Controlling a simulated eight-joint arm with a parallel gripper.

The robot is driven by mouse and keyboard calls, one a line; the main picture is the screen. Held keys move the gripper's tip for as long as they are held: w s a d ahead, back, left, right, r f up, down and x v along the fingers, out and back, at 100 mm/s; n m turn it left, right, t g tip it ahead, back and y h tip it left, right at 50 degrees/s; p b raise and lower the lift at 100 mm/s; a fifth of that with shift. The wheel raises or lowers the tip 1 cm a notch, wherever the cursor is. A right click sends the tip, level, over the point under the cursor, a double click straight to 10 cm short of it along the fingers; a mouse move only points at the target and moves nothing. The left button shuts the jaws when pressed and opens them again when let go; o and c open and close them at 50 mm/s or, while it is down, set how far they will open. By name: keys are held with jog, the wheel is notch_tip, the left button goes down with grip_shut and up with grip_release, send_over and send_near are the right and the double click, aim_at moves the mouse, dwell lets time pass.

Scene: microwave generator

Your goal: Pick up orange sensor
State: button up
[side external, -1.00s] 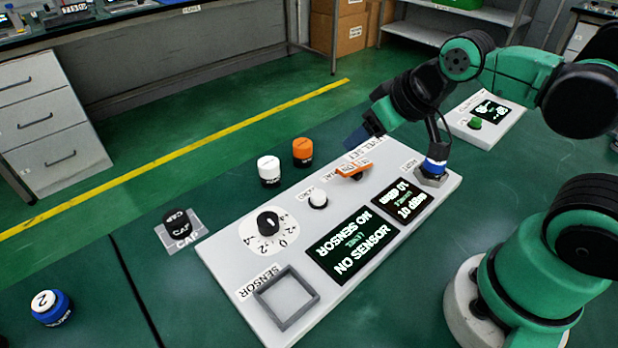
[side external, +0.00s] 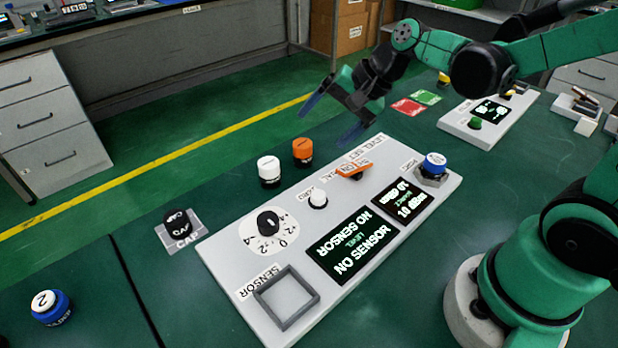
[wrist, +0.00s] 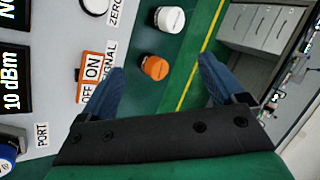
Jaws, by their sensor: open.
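The orange sensor (side external: 303,152), an orange-topped cylinder with a dark base, stands upright on the green bench behind the panel. It also shows in the wrist view (wrist: 155,68), lying between the directions of my two fingers, nearer the left one. My gripper (side external: 332,121) is open and empty, raised above the bench and to the right of the orange sensor, with its blue fingers apart. In the wrist view my gripper (wrist: 162,88) shows both fingers spread with nothing between them.
A white cylinder (side external: 268,171) stands close left of the orange sensor. The panel (side external: 225,255) has an orange switch (side external: 354,169), a knob (side external: 267,222) and a blue cylinder (side external: 434,163) on its port. A black cap (side external: 178,224) stands left. Bench behind the sensors is clear.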

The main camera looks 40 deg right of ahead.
aim_at(306, 143)
jog(key=w+d+f+m+y, duration=0.1)
jog(key=w+f+m+y, duration=0.1)
jog(key=m, duration=0.2)
jog(key=w+d+f+m+t+y, duration=0.1)
jog(key=w+f+m+y, duration=0.1)
jog(key=m, duration=0.3)
jog(key=w+d+f+m+t+y, duration=0.1)
jog(key=w+d+f+m+y, duration=0.1)
jog(key=f+m, duration=0.2)
jog(key=shift+w+d+f+m, duration=0.1)
jog(key=shift+w+f+m, duration=0.1)
jog(key=shift+m, duration=0.2)
jog(key=shift+f+m+y, duration=0.3)
jog(key=shift+m, duration=0.2)
jog(key=shift+x, duration=2.65)
jog(key=shift+w, duration=0.1)
grip_shut()
jog(key=shift+r, duration=0.15)
